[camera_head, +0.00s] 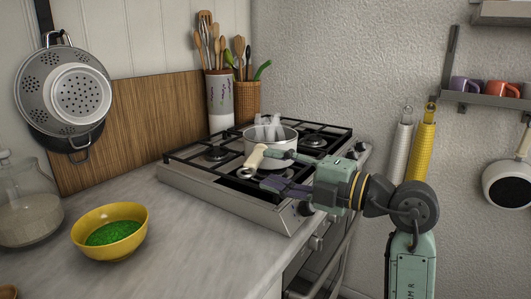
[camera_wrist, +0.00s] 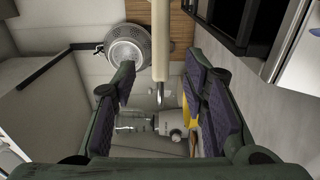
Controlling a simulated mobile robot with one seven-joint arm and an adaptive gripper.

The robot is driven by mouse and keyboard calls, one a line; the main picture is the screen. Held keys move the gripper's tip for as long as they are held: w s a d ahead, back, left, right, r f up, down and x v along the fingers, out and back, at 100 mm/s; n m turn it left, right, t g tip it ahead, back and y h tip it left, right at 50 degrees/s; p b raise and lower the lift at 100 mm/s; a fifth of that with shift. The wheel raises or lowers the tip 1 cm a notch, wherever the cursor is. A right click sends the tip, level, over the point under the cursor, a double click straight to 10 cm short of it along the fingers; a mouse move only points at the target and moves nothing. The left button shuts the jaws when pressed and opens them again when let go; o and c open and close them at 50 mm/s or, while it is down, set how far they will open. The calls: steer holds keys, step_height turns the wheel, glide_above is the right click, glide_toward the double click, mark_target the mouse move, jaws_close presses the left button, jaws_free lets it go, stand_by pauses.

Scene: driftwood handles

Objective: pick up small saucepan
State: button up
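The small saucepan (camera_head: 284,135) is a light metal pot standing on the stove's grate. Its cream handle (camera_head: 254,157) points toward the front. My gripper (camera_head: 266,168) is open at the stove's front edge, with its fingers beside the handle. In the wrist view, the handle (camera_wrist: 160,40) comes down from the top between the two spread fingers of my gripper (camera_wrist: 158,66), and its metal tip ends between them. A gap shows on each side of the handle, so neither finger appears to touch it. The pot body is not clearly seen in the wrist view.
The stove (camera_head: 225,198) has black grates around the pot. A yellow bowl (camera_head: 128,233) with green contents and a glass jar (camera_head: 30,212) stand on the left counter. A utensil crock (camera_head: 220,105) stands behind the stove. A colander (camera_head: 70,88) hangs at left. Counter between bowl and stove is clear.

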mark_target(259, 163)
steer(key=p+x, duration=0.1)
steer(key=x, duration=0.4)
steer(key=shift+w+a+p, duration=0.1)
steer(key=shift+w+p, duration=0.3)
steer(key=shift+c, duration=0.2)
jaws_close()
